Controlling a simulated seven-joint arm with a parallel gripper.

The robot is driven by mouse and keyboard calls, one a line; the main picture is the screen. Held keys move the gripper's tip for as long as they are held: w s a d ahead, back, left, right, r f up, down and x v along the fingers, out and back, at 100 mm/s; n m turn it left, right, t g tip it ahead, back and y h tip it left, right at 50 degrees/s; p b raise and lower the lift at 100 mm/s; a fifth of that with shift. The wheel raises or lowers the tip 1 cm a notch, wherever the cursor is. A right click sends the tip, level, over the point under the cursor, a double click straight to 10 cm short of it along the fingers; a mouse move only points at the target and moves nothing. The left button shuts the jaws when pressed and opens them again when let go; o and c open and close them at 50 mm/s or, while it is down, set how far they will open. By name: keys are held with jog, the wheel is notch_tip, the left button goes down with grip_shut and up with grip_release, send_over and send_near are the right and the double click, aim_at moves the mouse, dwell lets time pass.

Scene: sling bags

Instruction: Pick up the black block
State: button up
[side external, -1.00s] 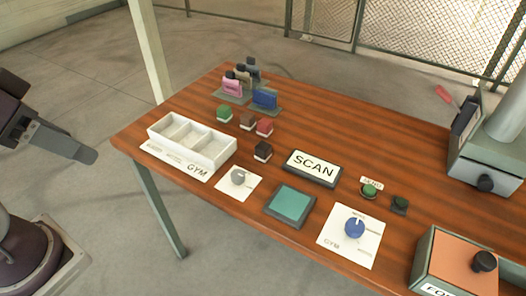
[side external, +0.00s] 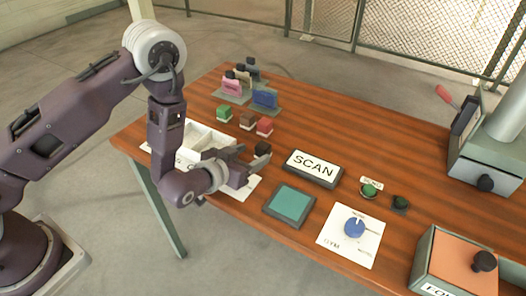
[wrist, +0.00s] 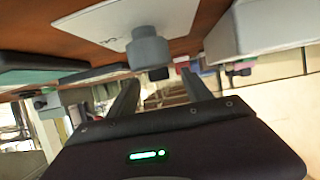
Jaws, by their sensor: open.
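A grey knob (wrist: 148,45) partly blocks the view ahead there.
The white tray (side external: 222,137) is partly hidden behind my arm. Green (side external: 223,112), brown (side external: 247,121) and red (side external: 264,127) blocks stand behind the black one. Small bags stand at the back.

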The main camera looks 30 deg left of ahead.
aim_at(259, 152)
jog(key=x, duration=0.6)
jog(key=shift+d+f, duration=0.15)
jog(key=shift+f, duration=0.05)
grip_shut()
